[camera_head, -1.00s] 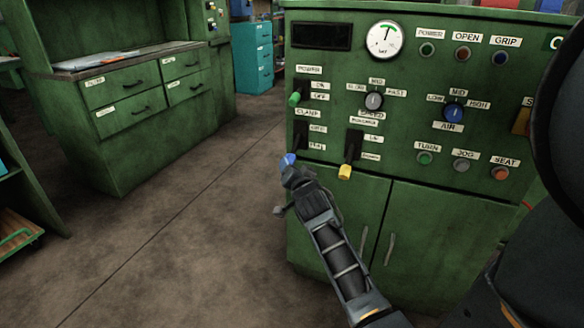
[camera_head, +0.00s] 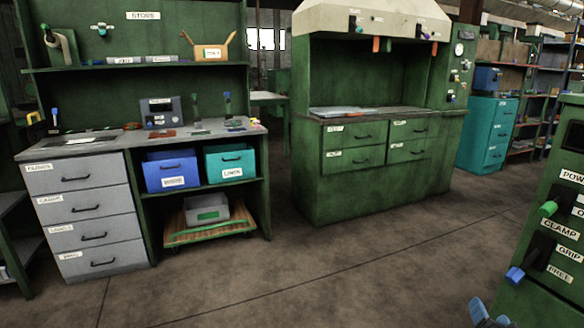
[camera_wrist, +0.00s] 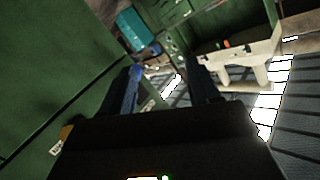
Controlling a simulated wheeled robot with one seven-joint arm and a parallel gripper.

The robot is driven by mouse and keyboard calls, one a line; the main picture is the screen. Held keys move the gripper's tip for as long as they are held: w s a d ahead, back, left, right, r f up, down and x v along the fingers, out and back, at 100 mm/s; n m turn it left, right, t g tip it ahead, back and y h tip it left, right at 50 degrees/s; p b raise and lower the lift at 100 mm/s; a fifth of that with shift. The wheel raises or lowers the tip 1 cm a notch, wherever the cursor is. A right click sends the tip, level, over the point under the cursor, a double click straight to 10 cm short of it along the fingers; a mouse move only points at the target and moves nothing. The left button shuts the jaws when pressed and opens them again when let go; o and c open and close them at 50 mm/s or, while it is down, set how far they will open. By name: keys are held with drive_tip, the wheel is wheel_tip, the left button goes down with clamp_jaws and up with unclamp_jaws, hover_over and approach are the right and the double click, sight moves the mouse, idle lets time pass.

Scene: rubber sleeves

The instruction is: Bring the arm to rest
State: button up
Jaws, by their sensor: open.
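My gripper (camera_wrist: 166,82) is open in the wrist view, its two dark fingers apart with nothing seen between them. In the head view only a small grey-blue part of my gripper (camera_head: 486,314) shows at the bottom right edge. It is below the blue-tipped clamp lever (camera_head: 516,274) of the green control cabinet (camera_head: 545,215) and looks apart from it. The lever points down toward the FREE label. Most of my arm is outside the head view.
A workbench with grey drawers (camera_head: 80,205) stands at left, holding a blue bin (camera_head: 172,171) and a teal bin (camera_head: 230,163). A green hooded bench (camera_head: 350,190) stands in the middle, a teal drawer unit (camera_head: 487,135) behind. The floor (camera_head: 330,275) between is clear.

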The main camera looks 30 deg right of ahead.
drive_tip(key=s+a+r+n+t+y+p, duration=0.25)
drive_tip(key=a+n+y, duration=0.2)
drive_tip(key=a, duration=0.95)
drive_tip(key=s+a+r+n+t+y+p, duration=0.1)
drive_tip(key=s+a+r+n+y+p, duration=0.2)
drive_tip(key=s+a+r+n, duration=0.2)
drive_tip(key=s+a+r+n+t+y+p, duration=0.1)
drive_tip(key=s+a+r+n+y+p, duration=0.2)
drive_tip(key=s+a+r, duration=0.8)
drive_tip(key=s+a+n+y, duration=0.1)
drive_tip(key=a+n, duration=0.1)
drive_tip(key=a, duration=0.4)
drive_tip(key=shift+a, duration=0.2)
